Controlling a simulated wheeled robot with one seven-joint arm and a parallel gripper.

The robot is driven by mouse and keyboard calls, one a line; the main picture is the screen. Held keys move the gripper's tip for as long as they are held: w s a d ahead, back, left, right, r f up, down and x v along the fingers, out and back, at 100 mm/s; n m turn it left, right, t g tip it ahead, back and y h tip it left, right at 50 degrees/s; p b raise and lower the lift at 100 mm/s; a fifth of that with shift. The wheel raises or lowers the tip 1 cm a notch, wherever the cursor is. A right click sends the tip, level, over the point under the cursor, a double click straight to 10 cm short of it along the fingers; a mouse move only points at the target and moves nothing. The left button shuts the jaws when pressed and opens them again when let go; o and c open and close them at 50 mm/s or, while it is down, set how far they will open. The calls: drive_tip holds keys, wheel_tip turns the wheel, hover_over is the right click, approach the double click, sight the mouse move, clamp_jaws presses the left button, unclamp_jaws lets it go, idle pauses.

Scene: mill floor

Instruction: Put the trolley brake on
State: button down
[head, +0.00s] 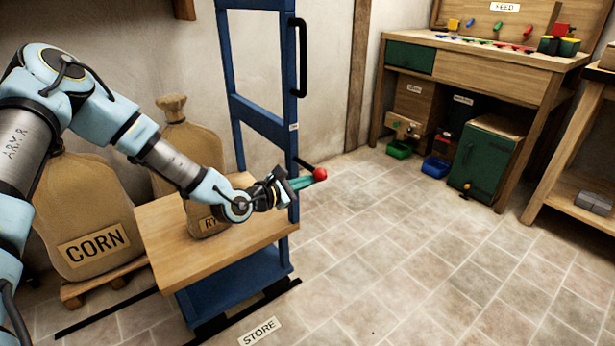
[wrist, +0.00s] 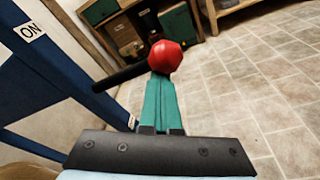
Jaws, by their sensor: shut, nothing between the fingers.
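The trolley (head: 262,119) has a blue frame, a wooden deck and a sack (head: 197,150) standing on it. Its brake lever is a black rod (head: 306,164) with a red knob (head: 319,174), sticking out from the right upright. The rod (wrist: 122,77) and knob (wrist: 165,57) also show in the wrist view, the rod running roughly level. A white ON label (wrist: 29,32) is on the blue upright, above the rod. My gripper (head: 312,178) is shut and empty, its teal fingertips at the knob. In the wrist view the fingertips (wrist: 160,82) end just below the knob; I cannot tell whether they touch.
A CORN sack (head: 88,215) on a pallet stands left of the trolley. A floor sign reads STORE (head: 260,331). A workbench (head: 480,65) with a green cabinet (head: 486,155) and small bins is at the back right. The tiled floor between is clear.

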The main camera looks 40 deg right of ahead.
drive_tip(key=shift+w+r+n+g+p, duration=0.15)
drive_tip(key=shift+r+n+g+p, duration=0.3)
drive_tip(key=shift+r+n, duration=0.7)
drive_tip(key=shift+w+r+n+g+p, duration=0.1)
drive_tip(key=shift+r+n+g+p, duration=0.15)
drive_tip(key=shift+r+n+p, duration=0.65)
drive_tip(key=shift+r+n, duration=0.25)
drive_tip(key=shift+r, duration=0.05)
drive_tip(key=shift+f+b, duration=0.15)
drive_tip(key=shift+b, duration=0.2)
drive_tip(key=b, duration=0.2)
approach(309, 165)
drive_tip(key=shift+s+a+f, duration=0.35)
drive_tip(key=shift+s+a, duration=0.15)
drive_tip(key=shift+s+a+f, duration=0.35)
drive_tip(key=shift+s+a, duration=0.15)
drive_tip(key=shift+s, duration=0.05)
